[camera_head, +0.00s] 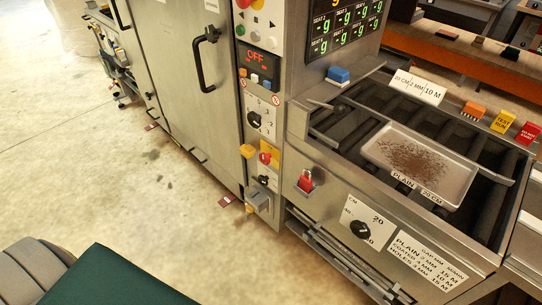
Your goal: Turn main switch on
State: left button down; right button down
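The machine's narrow control column (262,120) stands in the middle of the view. A red rotary knob on a yellow plate (265,158), which looks like the main switch, sits low on this column. Its exact angle is too small to tell. Above it are a black rotary knob (254,120) and a dark display (256,60) that reads "OFF" in red. A separate red switch (306,181) sits on the panel to the right of the column. Neither of my grippers is in view.
A closed steel door with a black handle (206,58) is left of the column. On the right, a tray (452,196) with brown crumbs lies on the roller conveyor. A grey socket box (258,198) juts out low on the column. The floor (110,170) before the door is clear.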

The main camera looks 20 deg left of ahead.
aim_at(264, 158)
jog(key=j+z, duration=0.1)
jog(key=j, duration=2.2)
jog(key=i, duration=0.05)
